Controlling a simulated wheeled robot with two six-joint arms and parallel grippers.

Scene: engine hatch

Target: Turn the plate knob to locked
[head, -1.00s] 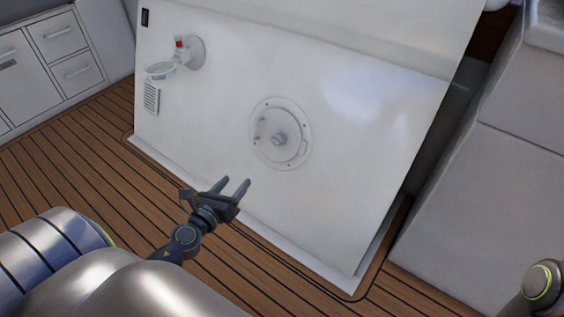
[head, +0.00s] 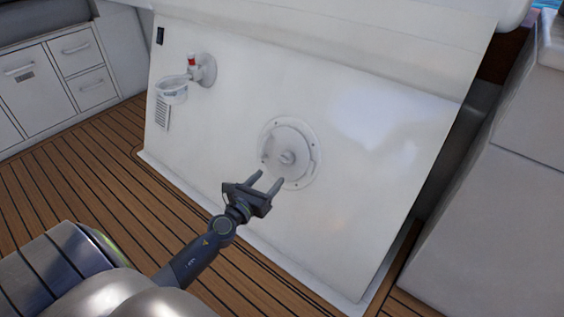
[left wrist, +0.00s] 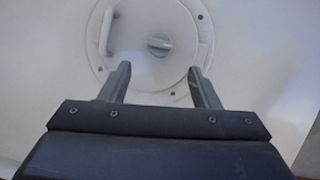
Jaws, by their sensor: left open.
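The round white plate (head: 306,170) is set in the sloped white panel, with screws around its rim. Its small round knob (head: 287,157) sits near the middle. In the left wrist view the knob (left wrist: 160,42) shows a raised grip bar, and a curved handle (left wrist: 106,32) stands to its left on the plate. My left gripper (head: 266,181) is open and empty, with its fingertips at the plate's lower-left edge in the head view. In the left wrist view the fingers point at the plate, one either side below the knob, not around it. My right gripper is out of view.
White drawers (head: 75,65) stand at far left. The wooden floor (head: 80,190) is clear.

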